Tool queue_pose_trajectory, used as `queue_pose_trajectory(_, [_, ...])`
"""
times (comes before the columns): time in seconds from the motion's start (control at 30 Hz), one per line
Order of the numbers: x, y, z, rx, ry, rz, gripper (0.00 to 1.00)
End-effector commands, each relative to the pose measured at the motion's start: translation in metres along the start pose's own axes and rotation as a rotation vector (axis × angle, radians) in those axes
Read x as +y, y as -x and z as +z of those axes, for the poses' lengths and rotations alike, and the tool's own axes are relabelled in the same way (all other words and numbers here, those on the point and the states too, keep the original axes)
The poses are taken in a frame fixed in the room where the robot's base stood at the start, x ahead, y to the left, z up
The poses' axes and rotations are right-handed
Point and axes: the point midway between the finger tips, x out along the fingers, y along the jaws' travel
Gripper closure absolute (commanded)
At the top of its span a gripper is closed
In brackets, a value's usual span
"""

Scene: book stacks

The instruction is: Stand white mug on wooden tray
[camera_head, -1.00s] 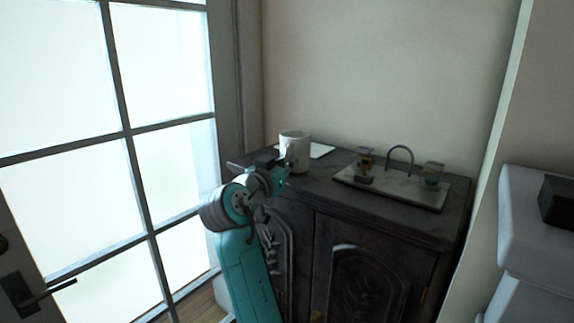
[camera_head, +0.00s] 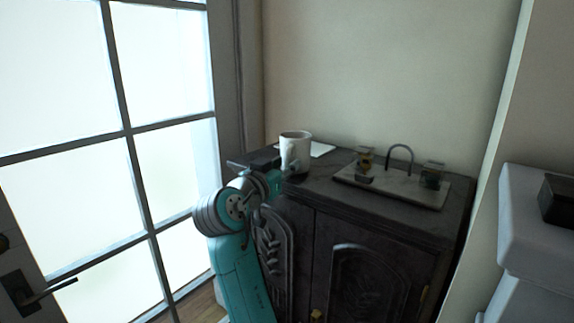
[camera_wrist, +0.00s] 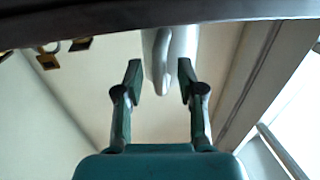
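The white mug (camera_head: 295,150) stands upright near the back left of a dark cabinet top. My gripper (camera_head: 284,173) is at its near side, low against the mug in the head view. In the wrist view, the mug (camera_wrist: 183,45) shows between and beyond the open fingers (camera_wrist: 160,78), with its handle (camera_wrist: 160,62) facing the gap. The fingers stand apart on either side of the handle, and I see no clear contact. A flat greyish tray-like board (camera_head: 408,194) lies on the right of the cabinet top; I cannot tell if it is wood.
The board bears an arched grey handle (camera_head: 400,155) and small amber and dark items (camera_head: 365,162). The dark cabinet (camera_head: 375,225) has bare top between mug and board. A glazed door (camera_head: 165,160) stands left, white furniture (camera_head: 535,230) right.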

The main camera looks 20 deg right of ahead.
Motion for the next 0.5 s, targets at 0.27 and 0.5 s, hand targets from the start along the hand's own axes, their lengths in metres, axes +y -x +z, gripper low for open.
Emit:
queue_pose_trajectory(0.27, [-0.001,0.057,0.0,0.0,-0.002,-0.004,0.61])
queue_pose_trajectory(0.5, [0.0,0.093,0.0,0.001,-0.001,-0.001,0.61])
